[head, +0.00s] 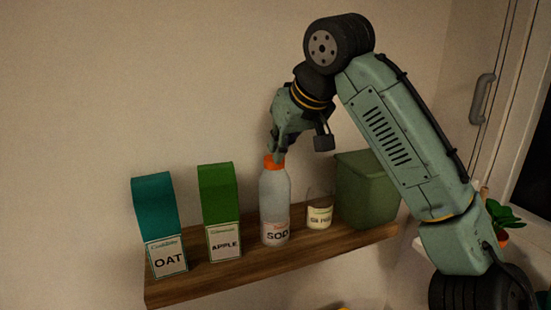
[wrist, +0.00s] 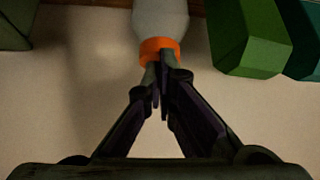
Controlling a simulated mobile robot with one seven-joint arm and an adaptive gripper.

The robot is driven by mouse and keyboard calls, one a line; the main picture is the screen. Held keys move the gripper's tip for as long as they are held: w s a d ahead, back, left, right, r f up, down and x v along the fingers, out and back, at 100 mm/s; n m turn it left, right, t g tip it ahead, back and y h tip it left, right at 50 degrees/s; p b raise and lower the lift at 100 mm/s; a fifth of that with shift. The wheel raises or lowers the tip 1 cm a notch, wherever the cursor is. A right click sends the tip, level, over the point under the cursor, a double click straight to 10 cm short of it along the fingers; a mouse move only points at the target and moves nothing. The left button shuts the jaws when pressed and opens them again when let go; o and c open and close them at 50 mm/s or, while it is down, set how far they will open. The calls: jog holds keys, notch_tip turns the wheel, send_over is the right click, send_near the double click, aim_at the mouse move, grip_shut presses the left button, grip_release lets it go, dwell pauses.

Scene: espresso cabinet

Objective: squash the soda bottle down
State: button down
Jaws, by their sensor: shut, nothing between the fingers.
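The soda bottle (head: 275,205) stands upright on the wooden shelf, pale grey with an orange cap (head: 274,162) and a label reading "SOD". It looks full height. My gripper (head: 279,154) is shut and empty, pointing down at the cap from above. In the wrist view my gripper's fingertips (wrist: 160,76) overlap the orange cap (wrist: 154,50), and the pale bottle (wrist: 160,18) shows beyond them. The tips look to be at or just over the cap; I cannot tell if they touch it.
On the wooden shelf (head: 215,278), a teal OAT carton (head: 155,208) and a green APPLE carton (head: 219,200) stand left of the bottle. A labelled glass jar (head: 319,214) and a green bin (head: 365,190) stand right. A potted plant (head: 504,218) is farther right.

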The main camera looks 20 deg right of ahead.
jog(key=shift+f, duration=0.15)
notch_tip(320, 180, down, 8)
jog(key=b, duration=0.5)
jog(key=shift+f, duration=0.1)
jog(key=shift+s+r, duration=0.2)
jog(key=shift+r, duration=0.1)
jog(key=shift+s+d+r, duration=0.15)
jog(key=shift+s+r, duration=0.1)
jog(key=shift+s, duration=0.4)
jog(key=shift+s+d+r, duration=0.15)
jog(key=shift+s+r, duration=0.05)
jog(key=shift+s, duration=0.45)
send_near(282, 183)
jog(key=s, duration=0.1)
jog(key=s+r, duration=0.1)
jog(key=s, duration=0.1)
jog(key=shift+s+d+r, duration=0.1)
jog(key=shift+d+r, duration=0.25)
jog(key=shift+r, duration=0.05)
